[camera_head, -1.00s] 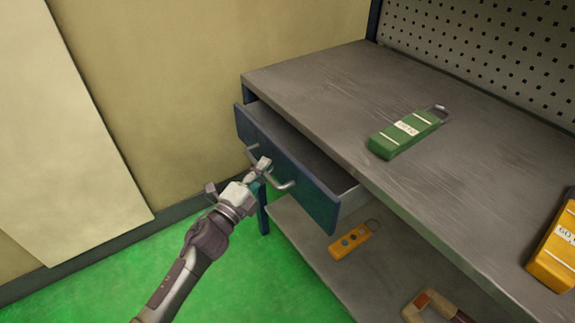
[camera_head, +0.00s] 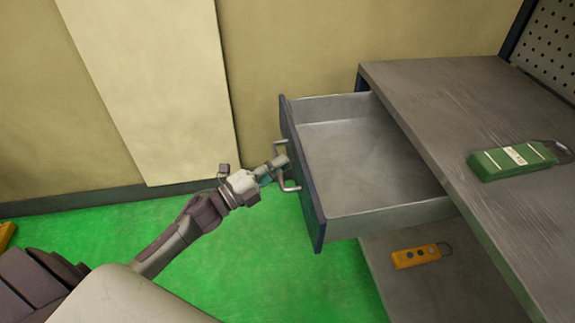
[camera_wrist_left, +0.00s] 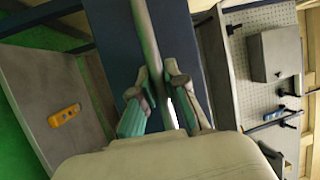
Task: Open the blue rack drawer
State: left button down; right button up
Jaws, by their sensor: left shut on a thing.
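The blue rack drawer (camera_head: 315,205) is pulled well out from under the grey worktop in the head view, and its grey inside is empty. Its metal bar handle (camera_head: 291,187) is on the blue front. My left gripper (camera_head: 277,168) is at the handle, with its arm coming in from the lower left. In the left wrist view my left gripper (camera_wrist_left: 165,100) has its two fingers on either side of the handle bar (camera_wrist_left: 146,40), shut on it. My right gripper is not in view.
A green device (camera_head: 510,160) lies on the grey worktop (camera_head: 440,95). An orange device (camera_head: 416,256) lies on the lower shelf (camera_head: 440,290), below the drawer. A pale panel (camera_head: 150,80) leans on the wall. Green floor (camera_head: 290,280) is free in front of the drawer.

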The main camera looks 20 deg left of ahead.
pick_arm(q)
jog(key=c, duration=1.2)
grip_release()
jog(key=v, duration=1.2)
